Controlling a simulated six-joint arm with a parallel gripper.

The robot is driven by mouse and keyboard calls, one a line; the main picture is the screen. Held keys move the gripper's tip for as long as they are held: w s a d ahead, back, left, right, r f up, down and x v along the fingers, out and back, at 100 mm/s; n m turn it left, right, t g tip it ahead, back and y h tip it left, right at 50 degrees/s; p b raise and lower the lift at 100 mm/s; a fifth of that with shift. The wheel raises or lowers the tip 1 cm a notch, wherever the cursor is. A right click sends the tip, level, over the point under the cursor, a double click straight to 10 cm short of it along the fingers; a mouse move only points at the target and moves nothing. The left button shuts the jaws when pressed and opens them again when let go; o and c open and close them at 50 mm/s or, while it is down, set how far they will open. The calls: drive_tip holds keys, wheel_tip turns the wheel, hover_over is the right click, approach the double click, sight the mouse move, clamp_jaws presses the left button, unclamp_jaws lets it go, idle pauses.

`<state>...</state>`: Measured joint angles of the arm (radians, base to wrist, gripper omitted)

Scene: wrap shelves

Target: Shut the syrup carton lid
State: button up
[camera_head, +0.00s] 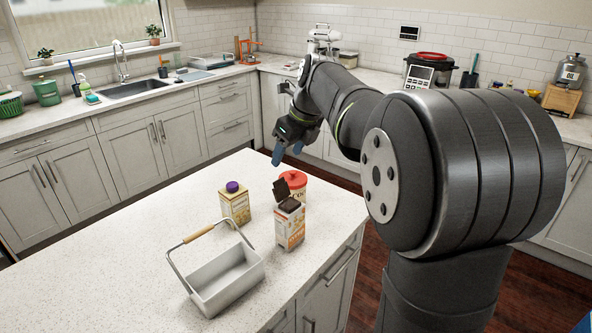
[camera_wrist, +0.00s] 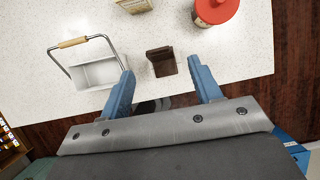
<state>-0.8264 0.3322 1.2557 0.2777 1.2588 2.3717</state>
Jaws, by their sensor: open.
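The syrup carton (camera_head: 290,228) stands upright on the island counter, an orange and white box with a dark brown lid (camera_head: 283,191). The lid is open, with its flap tilted up above the top. In the wrist view the brown lid (camera_wrist: 161,61) shows from above, beyond and between my fingers; the carton's sides are mostly hidden there. My gripper (camera_head: 285,155) is open and empty, with blue fingers, in the air above and behind the carton in the head view. In the wrist view my gripper (camera_wrist: 163,86) has its fingers spread wide. It is apart from the lid.
A red-lidded canister (camera_head: 294,180) stands close behind the carton, and it also shows in the wrist view (camera_wrist: 214,10). A carton with a purple cap (camera_head: 235,204) stands to the left. A white caddy (camera_head: 228,281) with a raised handle stands at the front left. The counter's left side is clear.

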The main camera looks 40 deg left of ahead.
approach(279, 180)
drive_tip(key=x, duration=0.8)
idle(0.6)
drive_tip(key=c, duration=1)
